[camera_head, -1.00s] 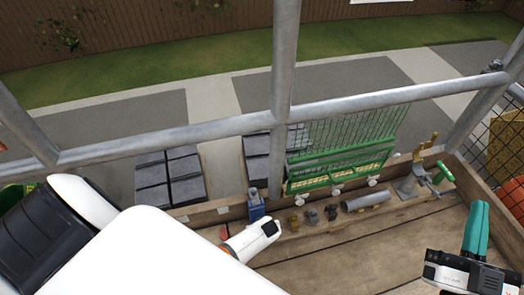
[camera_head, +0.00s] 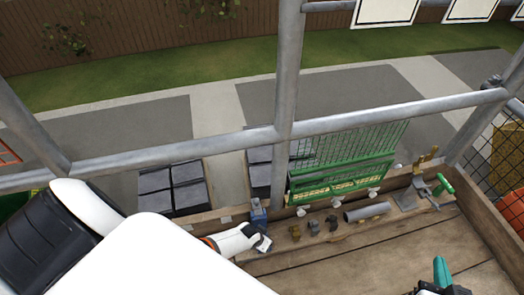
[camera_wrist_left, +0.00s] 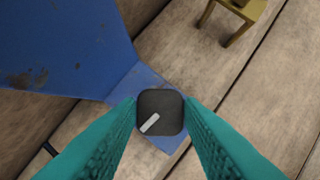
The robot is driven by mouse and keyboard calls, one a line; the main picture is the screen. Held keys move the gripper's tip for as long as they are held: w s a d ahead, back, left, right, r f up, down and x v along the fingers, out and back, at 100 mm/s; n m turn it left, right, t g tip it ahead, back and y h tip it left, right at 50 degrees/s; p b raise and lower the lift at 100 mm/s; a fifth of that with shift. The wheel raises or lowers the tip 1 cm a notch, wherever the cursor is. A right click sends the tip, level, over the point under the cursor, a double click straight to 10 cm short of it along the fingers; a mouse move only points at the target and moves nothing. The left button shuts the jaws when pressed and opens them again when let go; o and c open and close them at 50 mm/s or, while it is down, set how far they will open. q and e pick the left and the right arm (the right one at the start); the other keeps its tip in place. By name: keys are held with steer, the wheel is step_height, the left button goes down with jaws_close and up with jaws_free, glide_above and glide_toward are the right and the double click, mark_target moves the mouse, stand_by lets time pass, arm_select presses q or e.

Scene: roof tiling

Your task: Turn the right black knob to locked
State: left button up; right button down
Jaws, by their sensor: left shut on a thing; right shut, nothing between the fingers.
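In the left wrist view a black square knob (camera_wrist_left: 165,104) with rounded corners sits between the teal fingers of my left gripper (camera_wrist_left: 160,116), which is shut on it. A pale bar on the knob slants toward the lower left. Under it is a blue metal part (camera_wrist_left: 70,45). In the head view the blue part (camera_head: 258,213) stands by the board, and my left wrist reaches it; the knob and left fingertips cannot be made out there. Only one knob shows. My right gripper (camera_head: 441,268) is shut and empty at the lower right, partly cut off by the frame.
Several small brown and grey parts (camera_head: 314,227), a grey cylinder (camera_head: 367,212) and a green-handled tool (camera_head: 432,187) line the wooden deck (camera_head: 350,258). A green mesh rack (camera_head: 345,165) and metal rails (camera_head: 287,75) stand beyond. The deck's middle is clear.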

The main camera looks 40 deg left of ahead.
arm_select(q)
steer(key=shift+a+m, duration=0.1)
steer(key=shift+m, duration=0.5)
arm_select(e)
steer(key=shift+w+r, duration=0.15)
steer(key=shift+r, duration=0.1)
arm_select(q)
steer(key=o, duration=1)
steer(key=shift+c, duration=0.2)
arm_select(e)
steer(key=shift+a, duration=0.1)
